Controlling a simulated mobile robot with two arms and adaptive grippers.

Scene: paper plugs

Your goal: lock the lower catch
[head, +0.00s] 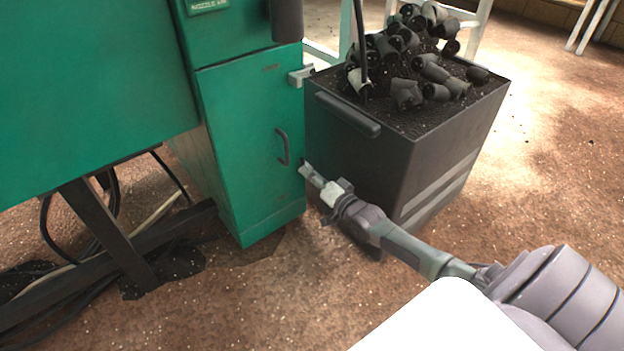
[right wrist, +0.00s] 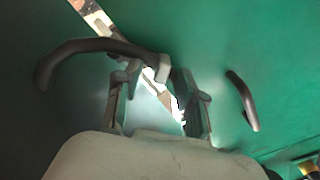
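The green cabinet door (head: 250,140) is closed flush with the cabinet, with a dark curved handle (head: 283,147) on it; that handle also shows in the right wrist view (right wrist: 242,100). A pale upper catch (head: 300,75) sits at the door's top right edge. The lower catch is largely hidden by my right gripper (head: 308,172), which is at the door's lower right edge. In the right wrist view my right gripper's fingers (right wrist: 155,85) stand apart. A small pale piece (right wrist: 160,69) shows near the fingertips; I cannot tell whether it is the catch or touches them. My left gripper is not in view.
A dark bin (head: 360,150) full of black plugs (head: 405,93) stands close right of the cabinet. Its bar handle (head: 348,114) is above my right gripper; only a narrow gap separates bin and door. Cables (head: 85,210) lie at left. The front floor is clear.

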